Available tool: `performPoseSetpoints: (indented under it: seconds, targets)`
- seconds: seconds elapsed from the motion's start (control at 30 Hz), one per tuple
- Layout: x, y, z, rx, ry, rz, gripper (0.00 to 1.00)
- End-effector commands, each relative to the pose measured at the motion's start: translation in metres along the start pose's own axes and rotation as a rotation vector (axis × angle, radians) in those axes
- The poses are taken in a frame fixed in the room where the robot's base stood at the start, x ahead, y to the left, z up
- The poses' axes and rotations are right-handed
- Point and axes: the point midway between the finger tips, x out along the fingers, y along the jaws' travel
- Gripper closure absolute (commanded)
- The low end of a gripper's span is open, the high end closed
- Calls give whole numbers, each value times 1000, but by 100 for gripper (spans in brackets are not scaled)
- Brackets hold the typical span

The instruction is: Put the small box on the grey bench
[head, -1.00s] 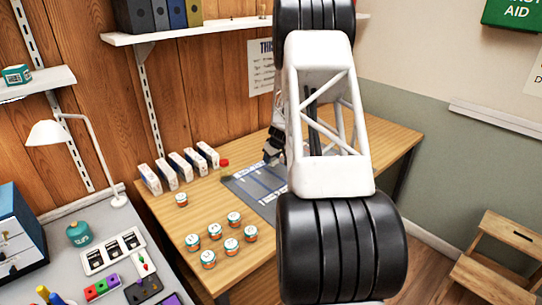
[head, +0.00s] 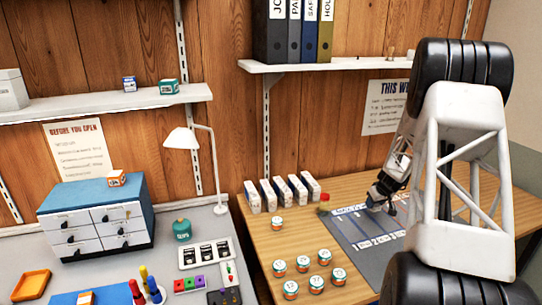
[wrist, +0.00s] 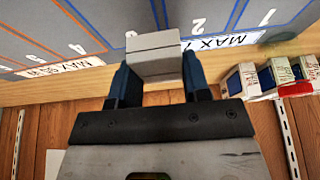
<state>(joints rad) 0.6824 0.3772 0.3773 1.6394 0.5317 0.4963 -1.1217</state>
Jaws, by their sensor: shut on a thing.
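My gripper (wrist: 155,82) is shut on a pale grey, box-shaped thing (wrist: 154,52), held between its two dark fingers in the wrist view. In the head view my gripper (head: 378,196) is over the far side of the grey-blue marked mat (head: 352,232) on the wooden table; the held thing is hard to make out there. The grey bench (head: 105,268) is at the lower left, far from my gripper. Other small boxes show: a blue one (head: 129,83) and a teal one (head: 169,87) on the left shelf, and an orange one (head: 116,178) on the drawer cabinet.
The bench carries the blue-topped drawer cabinet (head: 95,222), a white lamp (head: 183,138), a teal jar (head: 182,230), a white tray (head: 205,253) and coloured pegs. Several upright boxes (head: 282,190) and several small tubs (head: 302,265) stand on the wooden table (head: 258,238).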

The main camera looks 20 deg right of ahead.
Motion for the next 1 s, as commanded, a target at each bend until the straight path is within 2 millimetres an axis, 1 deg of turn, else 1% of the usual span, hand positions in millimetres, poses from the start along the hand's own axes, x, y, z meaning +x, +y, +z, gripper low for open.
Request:
performPoseSetpoints:
  seconds: [0.17,0.27,0.37,0.47,0.67,0.97,1.0]
  targets:
    - [-1,-2,-2,-1,0,0,82]
    - [-2,-8,-7,-2,0,-2,82]
    - [-5,-19,-15,-3,-1,-3,82]
    - [-9,-35,-28,-7,-3,-6,82]
    - [-20,-80,-59,-11,-8,-13,82]
    - [-44,-161,-106,-14,-15,-19,82]
    - [-47,-172,-112,-15,-16,-20,82]
